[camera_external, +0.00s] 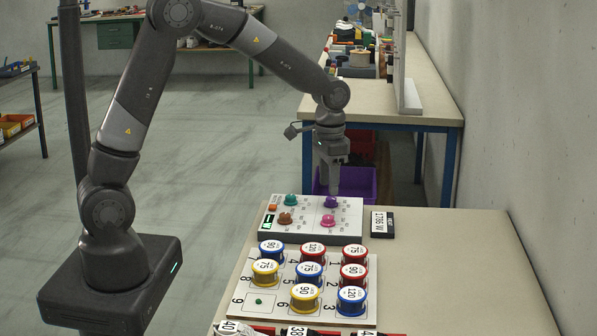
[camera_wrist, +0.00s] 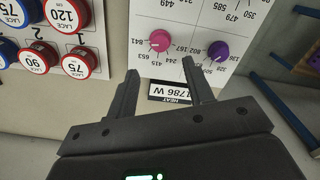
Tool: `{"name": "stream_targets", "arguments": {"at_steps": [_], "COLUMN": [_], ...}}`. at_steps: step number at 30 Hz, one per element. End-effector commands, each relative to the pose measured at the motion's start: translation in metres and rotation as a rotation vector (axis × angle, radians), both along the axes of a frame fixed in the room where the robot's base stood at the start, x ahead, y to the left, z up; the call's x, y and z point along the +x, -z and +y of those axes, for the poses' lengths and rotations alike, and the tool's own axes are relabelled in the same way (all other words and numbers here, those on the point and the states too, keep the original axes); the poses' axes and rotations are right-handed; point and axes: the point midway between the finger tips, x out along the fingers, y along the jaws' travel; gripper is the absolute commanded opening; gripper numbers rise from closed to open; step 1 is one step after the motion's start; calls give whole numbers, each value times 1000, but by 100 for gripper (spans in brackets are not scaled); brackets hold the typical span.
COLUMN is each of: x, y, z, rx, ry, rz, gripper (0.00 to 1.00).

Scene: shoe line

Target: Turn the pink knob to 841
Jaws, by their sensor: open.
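The pink knob (camera_external: 328,220) is on the front right of a pale control panel (camera_external: 352,230). It also shows in the wrist view (camera_wrist: 159,40), ringed by printed numbers, with 841 at its left in that picture. I cannot tell which number the knob points to. My gripper (camera_external: 333,192) points down above the panel, near the purple knob (camera_external: 331,202) in the external view. In the wrist view my gripper (camera_wrist: 160,68) is open and empty. Its fingertips are apart from the pink knob, which lies beyond the gap between them.
A teal knob (camera_external: 291,200) and a brown knob (camera_external: 285,218) are on the panel's left. A black-framed 1786 W label (camera_external: 382,223) lies to its right. A board (camera_external: 365,316) with several lace spools stands in front. The table's right side is clear.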

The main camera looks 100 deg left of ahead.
Motion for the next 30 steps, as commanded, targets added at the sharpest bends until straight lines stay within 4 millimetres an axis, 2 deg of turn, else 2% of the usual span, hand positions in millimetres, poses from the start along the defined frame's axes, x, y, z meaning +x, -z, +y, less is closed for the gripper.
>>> {"name": "stream_targets", "arguments": {"at_steps": [3, 7, 23, 26, 30], "x": [1, 0, 0, -1, -11], "y": [-17, -25, -28, -36, -63], "z": [0, 0, -1, -11, -43], "rx": [1, 0, 1, 8, 30], "ry": [0, 0, 2, 14, 53], "rz": [-3, 0, -2, -13, -53], "gripper": [48, 48, 48, 48, 48]}}
